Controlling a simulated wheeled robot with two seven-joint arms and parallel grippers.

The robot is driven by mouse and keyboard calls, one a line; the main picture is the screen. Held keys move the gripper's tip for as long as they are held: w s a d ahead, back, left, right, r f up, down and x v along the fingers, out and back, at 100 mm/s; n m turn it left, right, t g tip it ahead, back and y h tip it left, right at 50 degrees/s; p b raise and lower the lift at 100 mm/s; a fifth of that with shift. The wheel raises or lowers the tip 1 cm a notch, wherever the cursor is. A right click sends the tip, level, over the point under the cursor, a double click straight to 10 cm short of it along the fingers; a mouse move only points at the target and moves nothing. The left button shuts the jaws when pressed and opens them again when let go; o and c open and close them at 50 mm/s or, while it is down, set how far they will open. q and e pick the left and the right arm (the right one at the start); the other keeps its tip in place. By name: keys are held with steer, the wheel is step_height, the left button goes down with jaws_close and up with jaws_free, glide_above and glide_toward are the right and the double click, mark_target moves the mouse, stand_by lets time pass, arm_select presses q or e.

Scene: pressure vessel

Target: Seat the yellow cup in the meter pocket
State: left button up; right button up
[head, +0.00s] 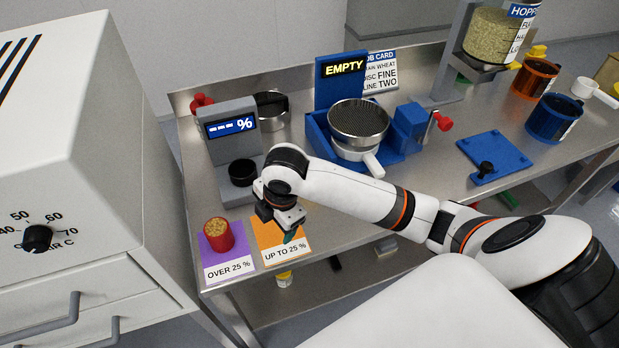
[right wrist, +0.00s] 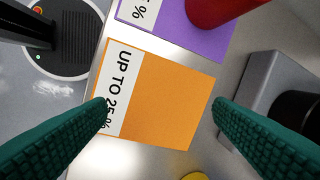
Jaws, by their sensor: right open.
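The grey meter (head: 215,130) with the blue "--- %" display stands at the back left of the bench. Its round black pocket (head: 243,172) looks empty; it shows partly at the right edge of the right wrist view (right wrist: 302,112). My right gripper (head: 288,227) is open and empty above the orange "UP TO 25 %" card (head: 275,235). In the right wrist view its green fingers stand wide apart over this card. A yellow rounded edge (right wrist: 194,176) shows at the bottom of that view, perhaps the yellow cup; my arm hides that area in the head view. My left gripper is out of view.
A red cup (head: 219,234) of grain stands on the purple "OVER 25 %" card (head: 213,260). A white cabinet (head: 80,150) is at left. The blue "EMPTY" station (head: 343,70) with a sieve (head: 358,120) stands behind my right arm. The orange card is bare.

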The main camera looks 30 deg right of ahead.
steer(key=w+d+r+n+g+h, duration=0.1)
steer(key=w+d+r+n, duration=0.1)
steer(key=w+d+r, duration=0.4)
steer(key=w+d+r+n+h, duration=0.1)
steer(key=d+r+n+h, duration=0.2)
steer(key=d, duration=0.4)
steer(key=shift+y, duration=0.7)
steer(key=f, duration=0.1)
steer(key=f+p, duration=0.1)
steer(key=f, duration=0.3)
steer(key=shift+w+d+p, duration=0.3)
steer(key=shift+w+d, duration=0.05)
steer(key=shift+w, duration=0.05)
steer(key=shift+w+d+f+p, duration=0.1)
steer(key=shift+f+p, duration=0.35)
steer(key=shift+f, duration=0.15)
steer(key=f, duration=0.2)
steer(key=f+p, duration=0.1)
steer(key=f, duration=0.1)
steer(key=shift+w+d+f, duration=0.1)
steer(key=shift+w+d, duration=0.1)
steer(key=shift+d, duration=0.15)
steer(key=c, duration=1.1)
